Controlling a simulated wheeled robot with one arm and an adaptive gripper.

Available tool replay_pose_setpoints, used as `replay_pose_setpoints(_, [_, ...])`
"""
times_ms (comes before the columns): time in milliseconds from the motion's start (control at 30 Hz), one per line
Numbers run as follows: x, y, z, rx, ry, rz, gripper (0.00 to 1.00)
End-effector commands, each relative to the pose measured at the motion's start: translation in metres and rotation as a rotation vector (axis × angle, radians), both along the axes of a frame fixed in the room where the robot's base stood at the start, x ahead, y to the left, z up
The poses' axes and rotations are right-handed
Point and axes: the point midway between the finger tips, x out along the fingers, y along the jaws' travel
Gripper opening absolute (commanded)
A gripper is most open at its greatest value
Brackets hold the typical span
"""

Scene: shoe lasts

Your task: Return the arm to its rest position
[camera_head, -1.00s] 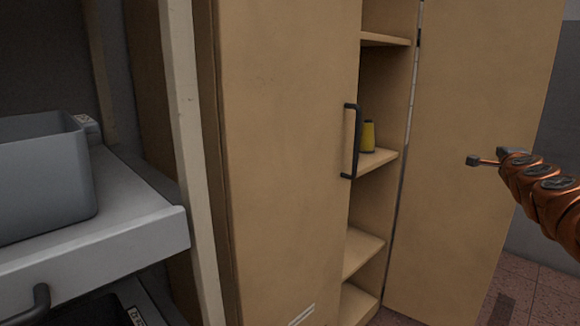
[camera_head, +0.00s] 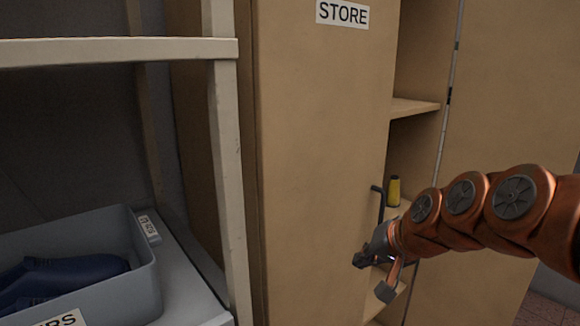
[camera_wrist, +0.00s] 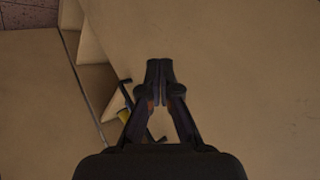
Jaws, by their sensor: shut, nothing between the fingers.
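My orange arm reaches in from the right in the head view. My gripper (camera_head: 372,258) is in front of the store cabinet, beside the lower end of the door handle. In the wrist view my gripper (camera_wrist: 160,66) has its fingers together, with nothing between them, against the tan door panel. The cabinet's left door (camera_head: 315,150) is shut and carries a STORE label. The right door (camera_head: 520,90) stands open, showing shelves. The black handle (camera_head: 378,203) is partly hidden near my arm; I cannot tell whether they touch.
A yellow and dark item (camera_head: 394,190) stands on a cabinet shelf. At left, a grey bin (camera_head: 150,270) holding dark blue shoe lasts (camera_head: 70,272) sits on a rack with a pale post (camera_head: 230,180). Some floor shows at the lower right (camera_head: 545,312).

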Motion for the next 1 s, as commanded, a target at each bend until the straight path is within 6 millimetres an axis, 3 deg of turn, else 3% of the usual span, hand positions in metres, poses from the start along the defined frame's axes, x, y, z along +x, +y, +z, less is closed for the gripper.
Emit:
replay_pose_setpoints(33, [-0.023, 0.006, 0.011, -0.044, 0.046, 0.042, 0.00])
replay_pose_setpoints(233, [-0.123, 0.011, 0.001, -0.213, 0.270, 0.195, 0.00])
replay_pose_setpoints(400, [-0.208, -0.006, 0.002, -0.334, 0.468, 0.288, 0.00])
replay_pose_setpoints(600, [-0.281, -0.028, 0.007, -0.419, 0.646, 0.342, 0.00])
replay_pose_setpoints(767, [-0.303, -0.036, 0.008, -0.442, 0.700, 0.354, 0.00])
replay_pose_setpoints(1000, [-0.305, -0.036, 0.006, -0.444, 0.706, 0.357, 0.00])
